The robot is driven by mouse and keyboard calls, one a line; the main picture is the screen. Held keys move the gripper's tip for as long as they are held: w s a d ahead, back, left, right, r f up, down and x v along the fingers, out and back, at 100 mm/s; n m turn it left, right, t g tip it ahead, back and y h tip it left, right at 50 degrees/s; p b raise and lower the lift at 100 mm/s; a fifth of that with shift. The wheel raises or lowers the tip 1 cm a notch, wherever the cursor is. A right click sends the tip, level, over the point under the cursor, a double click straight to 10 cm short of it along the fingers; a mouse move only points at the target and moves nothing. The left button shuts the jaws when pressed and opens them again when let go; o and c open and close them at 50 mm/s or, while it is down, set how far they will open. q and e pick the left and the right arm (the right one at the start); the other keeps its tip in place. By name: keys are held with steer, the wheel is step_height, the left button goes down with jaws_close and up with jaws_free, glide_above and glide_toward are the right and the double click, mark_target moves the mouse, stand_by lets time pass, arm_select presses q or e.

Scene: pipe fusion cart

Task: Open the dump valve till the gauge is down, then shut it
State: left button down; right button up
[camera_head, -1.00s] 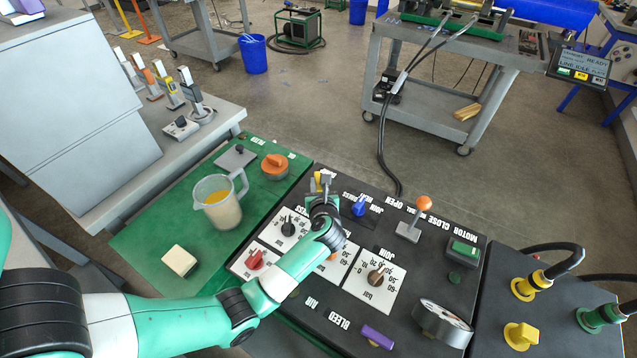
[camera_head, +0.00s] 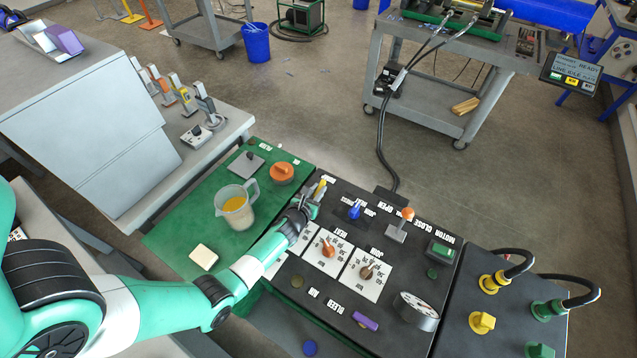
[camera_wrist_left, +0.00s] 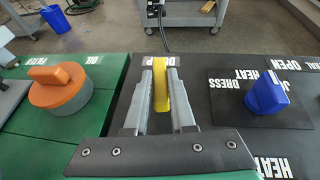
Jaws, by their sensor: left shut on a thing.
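The dump valve's yellow handle (camera_head: 321,187) is at the far left corner of the black panel, by a partly covered label. My left gripper (camera_head: 314,196) is at this handle. In the left wrist view, the two grey fingers of the left gripper (camera_wrist_left: 161,100) are shut on the yellow handle (camera_wrist_left: 161,90), which points away from me between them. The handle's base is hidden. A round silver-rimmed drum (camera_head: 416,311), apparently the gauge, stands at the panel's near right; I cannot read its face. My right gripper is out of view.
A blue knob (camera_head: 355,210) and an orange-topped lever (camera_head: 403,222) stand right of the handle. Left on the green top are an orange cap (camera_head: 282,172), a jug (camera_head: 236,207) and a pale block (camera_head: 203,257). Dials (camera_head: 328,247) lie nearer me.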

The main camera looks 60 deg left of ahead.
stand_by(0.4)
arm_select(q)
steer(key=c, duration=0.8)
jaws_free()
steer(key=shift+o, duration=0.2)
steer(key=shift+s+d+r+p, duration=0.15)
steer(key=shift+s+r+p, duration=0.05)
steer(key=shift+p, duration=0.1)
steer(key=p+v, duration=0.4)
steer(key=v, duration=0.6)
steer(key=shift+s+d+r, duration=0.1)
steer(key=shift+s+d, duration=0.2)
steer(key=shift+s, duration=0.15)
